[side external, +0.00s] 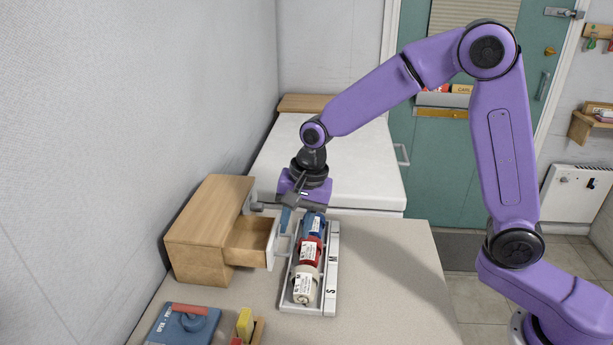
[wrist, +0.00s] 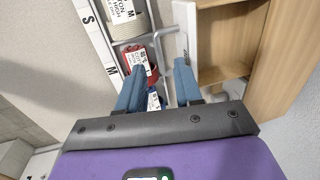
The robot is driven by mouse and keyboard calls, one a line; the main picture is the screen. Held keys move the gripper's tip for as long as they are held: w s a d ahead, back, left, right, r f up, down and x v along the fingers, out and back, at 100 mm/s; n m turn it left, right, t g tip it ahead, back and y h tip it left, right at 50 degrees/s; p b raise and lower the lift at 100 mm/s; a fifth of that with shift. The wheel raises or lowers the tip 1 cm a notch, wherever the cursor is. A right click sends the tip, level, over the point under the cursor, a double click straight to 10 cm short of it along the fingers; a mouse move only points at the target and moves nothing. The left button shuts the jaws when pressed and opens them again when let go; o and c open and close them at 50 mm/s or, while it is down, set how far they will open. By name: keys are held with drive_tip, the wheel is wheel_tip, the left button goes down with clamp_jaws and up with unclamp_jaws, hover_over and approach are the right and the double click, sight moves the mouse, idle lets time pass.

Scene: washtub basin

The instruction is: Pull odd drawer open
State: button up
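A light wooden drawer cabinet (side external: 205,225) stands on the worktop against the left wall. One drawer (side external: 247,243) sticks out of it, its inside showing and its pale front (side external: 271,244) facing right; its open inside also shows in the wrist view (wrist: 222,50). A pale metal handle (side external: 284,243) is on that front. My gripper (side external: 289,218) points down just right of the drawer, near the handle. In the wrist view my gripper (wrist: 159,67) has its blue fingers apart, the handle bar (wrist: 161,50) showing between them. Contact with the handle cannot be told.
A grey tray (side external: 316,309) of labelled rolls lies close right of the drawer, with a lettered strip (side external: 332,270) along it. A blue object with a red handle (side external: 185,322) and a small wooden holder (side external: 256,335) lie in front. The worktop (side external: 390,270) is clear to the right.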

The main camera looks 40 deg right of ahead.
wheel_tip(320, 180, up, 14)
drive_tip(key=s+d, duration=0.2)
idle(0.4)
drive_tip(key=s+d+f+n, duration=0.3)
drive_tip(key=s+d+n, duration=0.1)
drive_tip(key=s+n, duration=0.3)
drive_tip(key=s+d+f+n+g, duration=0.1)
drive_tip(key=s+d+f+n, duration=0.2)
drive_tip(key=s+n, duration=0.4)
drive_tip(key=s+d+f+n+h, duration=0.1)
drive_tip(key=s+d+f+n, duration=0.3)
drive_tip(key=s, duration=0.9)
drive_tip(key=f+n, duration=0.1)
drive_tip(key=n, duration=0.2)
drive_tip(key=shift+d+n, duration=0.3)
drive_tip(key=shift+d, duration=0.05)
